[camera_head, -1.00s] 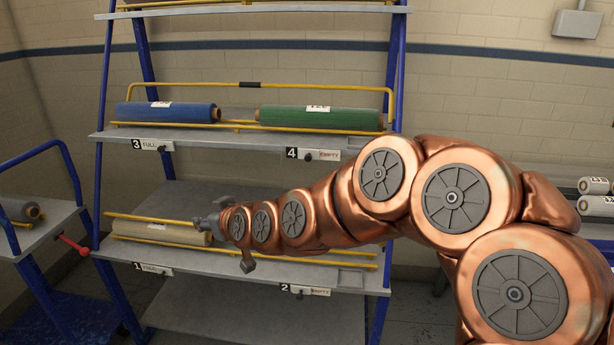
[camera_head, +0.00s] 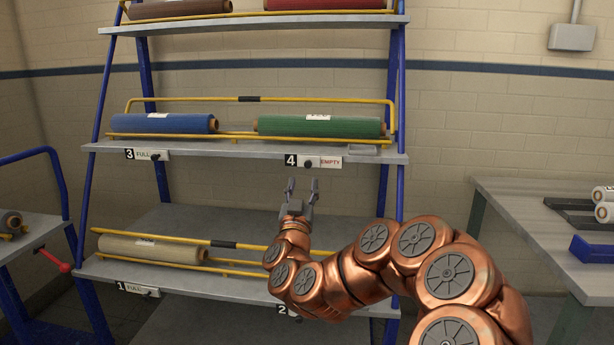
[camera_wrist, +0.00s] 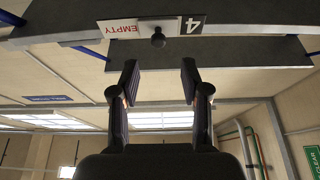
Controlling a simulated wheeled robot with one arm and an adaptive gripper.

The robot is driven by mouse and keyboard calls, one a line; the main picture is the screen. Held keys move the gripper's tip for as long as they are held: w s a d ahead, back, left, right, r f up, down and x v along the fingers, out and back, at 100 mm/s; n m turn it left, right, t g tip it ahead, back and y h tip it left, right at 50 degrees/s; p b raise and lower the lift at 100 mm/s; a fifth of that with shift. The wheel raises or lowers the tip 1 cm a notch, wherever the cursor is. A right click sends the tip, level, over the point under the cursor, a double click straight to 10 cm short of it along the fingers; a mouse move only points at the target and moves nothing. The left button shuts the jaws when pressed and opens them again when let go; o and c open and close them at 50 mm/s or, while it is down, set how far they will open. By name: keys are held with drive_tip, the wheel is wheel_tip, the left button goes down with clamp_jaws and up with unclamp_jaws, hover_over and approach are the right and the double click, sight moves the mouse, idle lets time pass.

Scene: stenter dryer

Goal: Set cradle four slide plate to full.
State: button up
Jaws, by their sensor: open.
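The cradle four slide plate (camera_head: 320,162) is a white plate on the front edge of the rack's middle shelf, beside a black "4" label (camera_head: 291,160). It shows the red word EMPTY at its right and has a black knob (camera_head: 308,164). In the wrist view the plate (camera_wrist: 130,28) appears upside down, with the knob (camera_wrist: 158,40) nearly centred above the fingers. My gripper (camera_head: 302,186) is open and empty, pointing up just below the plate, apart from it. In the wrist view my gripper (camera_wrist: 160,80) has both fingers spread below the knob.
A green roll (camera_head: 320,127) lies in cradle four and a blue roll (camera_head: 162,124) in cradle three, whose plate (camera_head: 147,155) reads FULL. The middle shelf edge (camera_head: 230,149) overhangs my gripper. A beige roll (camera_head: 155,249) lies on the lower shelf. A table (camera_head: 530,215) stands right.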

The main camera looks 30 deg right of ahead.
sight(307, 165)
drive_tip(key=shift+b+x, duration=0.35)
drive_tip(key=shift+x, duration=3.55)
drive_tip(key=shift+d, duration=0.1)
clamp_jaws()
